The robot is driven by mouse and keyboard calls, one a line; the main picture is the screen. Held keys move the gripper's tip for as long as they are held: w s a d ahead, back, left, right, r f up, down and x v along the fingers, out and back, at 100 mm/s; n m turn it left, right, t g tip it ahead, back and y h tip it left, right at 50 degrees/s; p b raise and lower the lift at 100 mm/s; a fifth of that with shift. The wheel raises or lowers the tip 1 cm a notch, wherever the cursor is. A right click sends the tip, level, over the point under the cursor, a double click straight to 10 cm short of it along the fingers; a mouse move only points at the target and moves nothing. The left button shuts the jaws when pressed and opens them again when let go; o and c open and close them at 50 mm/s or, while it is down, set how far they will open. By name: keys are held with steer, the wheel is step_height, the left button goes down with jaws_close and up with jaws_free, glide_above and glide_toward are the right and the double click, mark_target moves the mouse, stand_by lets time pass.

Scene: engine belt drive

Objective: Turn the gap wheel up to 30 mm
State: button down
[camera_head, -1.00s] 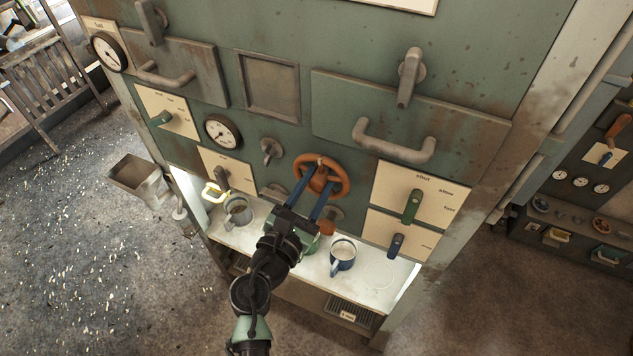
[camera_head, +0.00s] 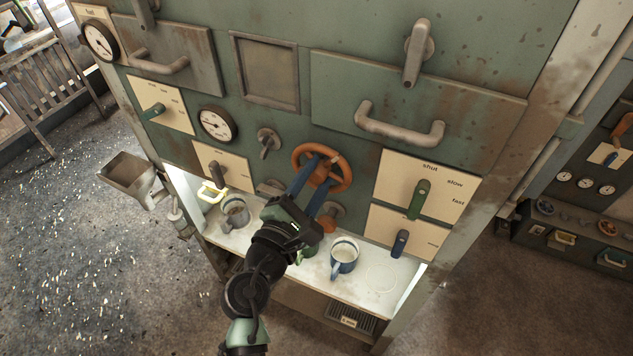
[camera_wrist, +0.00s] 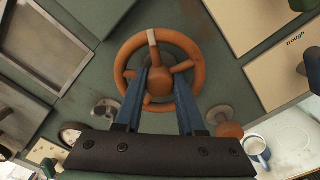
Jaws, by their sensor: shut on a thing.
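The orange handwheel (camera_head: 343,183) sits on the green machine front, above the lit recess. I take it for the gap wheel; I can read no label on it. My gripper (camera_head: 322,166) reaches up to it with two blue fingers. In the wrist view, my gripper (camera_wrist: 162,75) is shut on the wheel at its hub, one finger on each side. The rim (camera_wrist: 196,52) of the wheel shows around the fingers, with a pale mark at its upper left. No millimetre reading is legible.
A round gauge (camera_head: 217,123) is left of the wheel, and a grey knob (camera_head: 268,142) is nearer. A green lever (camera_head: 419,199) and a blue lever (camera_head: 400,242) are to the right. A blue mug (camera_head: 344,255) and a grey mug (camera_head: 235,212) stand on the shelf below.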

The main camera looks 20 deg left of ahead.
steer(key=m+b, duration=0.4)
steer(key=m, duration=0.1)
steer(key=m+b, duration=0.1)
steer(key=m, duration=0.1)
steer(key=shift+f+b, duration=0.25)
steer(key=shift+b, duration=0.15)
steer(key=m+b, duration=0.3)
steer(key=m, duration=0.1)
steer(key=m+b, duration=0.3)
steer(key=shift+m, duration=0.3)
steer(key=m+b, duration=0.3)
steer(key=shift+f+m, duration=0.1)
steer(key=shift+m, duration=0.2)
steer(key=m+b, duration=0.3)
steer(key=shift+m, duration=0.3)
steer(key=m+b, duration=0.3)
steer(key=m, duration=0.1)
steer(key=shift+a, duration=0.1)
steer(key=shift+m+b, duration=1.1)
steer(key=shift+m, duration=0.6)
